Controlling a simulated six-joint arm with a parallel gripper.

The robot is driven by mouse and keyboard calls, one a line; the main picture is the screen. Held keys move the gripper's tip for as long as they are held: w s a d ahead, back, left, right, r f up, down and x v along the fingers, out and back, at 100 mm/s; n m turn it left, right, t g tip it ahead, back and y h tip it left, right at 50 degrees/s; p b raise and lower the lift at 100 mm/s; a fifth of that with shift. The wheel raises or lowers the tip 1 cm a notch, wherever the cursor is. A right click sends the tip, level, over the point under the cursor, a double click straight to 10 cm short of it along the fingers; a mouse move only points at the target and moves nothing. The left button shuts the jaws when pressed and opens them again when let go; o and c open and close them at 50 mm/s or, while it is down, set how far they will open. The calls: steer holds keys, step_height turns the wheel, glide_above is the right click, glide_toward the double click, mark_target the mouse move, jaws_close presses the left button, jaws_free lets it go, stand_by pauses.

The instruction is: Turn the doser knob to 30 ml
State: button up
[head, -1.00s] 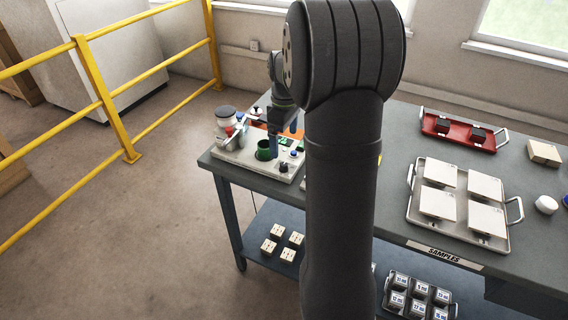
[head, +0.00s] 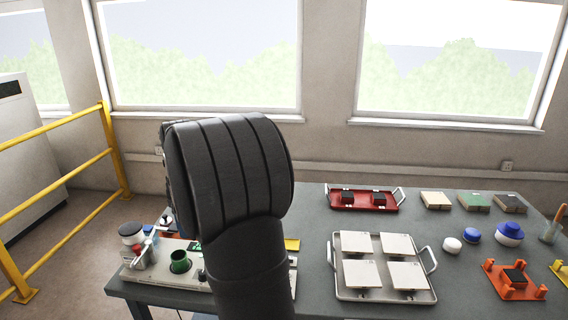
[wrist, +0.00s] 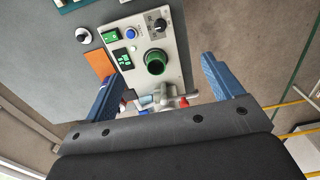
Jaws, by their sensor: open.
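The white control panel (wrist: 180,50) fills the upper middle of the wrist view. A black round knob (wrist: 160,24) with a small printed dial sits near its far end; the dial's marks are too small to read. A green cup-like socket (wrist: 155,62) is below it. My gripper (wrist: 165,62) is open and empty, its two blue fingers either side of the panel in the picture, apart from the knob. In the head view the white panel (head: 197,280) is at the table's left end, and my arm hides the knob and gripper.
Beside the socket are a lit display (wrist: 123,58), a green switch (wrist: 110,36) and a blue button (wrist: 131,34). A metal fitting with a red part (wrist: 184,101) stands near the gripper. A tray of white tiles (head: 341,291) and a red tray (head: 337,205) lie to the right.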

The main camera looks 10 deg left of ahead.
steer(key=c, duration=0.7)
steer(key=m, duration=0.2)
steer(key=f+m, duration=0.1)
steer(key=m, duration=0.2)
steer(key=shift+s, duration=0.15)
step_height(320, 180, down, 18)
steer(key=m, duration=0.4)
steer(key=c, duration=1)
